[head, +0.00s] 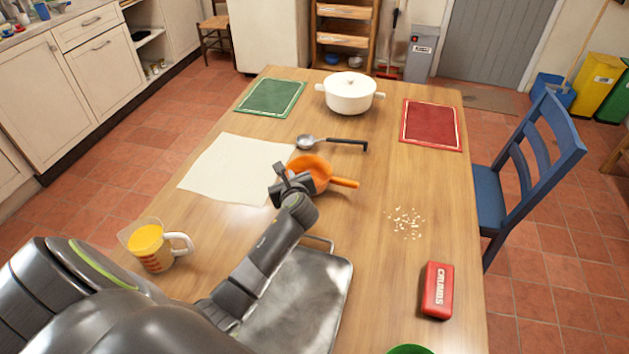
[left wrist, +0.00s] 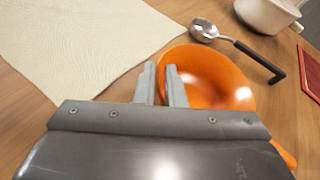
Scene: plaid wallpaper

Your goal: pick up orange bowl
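The orange bowl (head: 318,168), with an orange handle reaching right, sits on the wooden table near its middle. In the left wrist view the bowl (left wrist: 215,80) lies just beyond the fingers, its handle mostly hidden by my gripper body. My left gripper (head: 289,172) is at the bowl's near left side and covers part of it. In the left wrist view my left gripper's fingers (left wrist: 161,84) are apart, with the bowl's left rim between or just below them. Exact contact cannot be told. My right gripper is in neither view.
A ladle (head: 330,142) lies just behind the bowl, a cream cloth (head: 232,168) to its left. A white pot (head: 349,95) stands farther back. A measuring jug (head: 152,246) and metal tray (head: 300,300) are nearer. Crumbs (head: 405,222) and a red box (head: 437,290) lie right.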

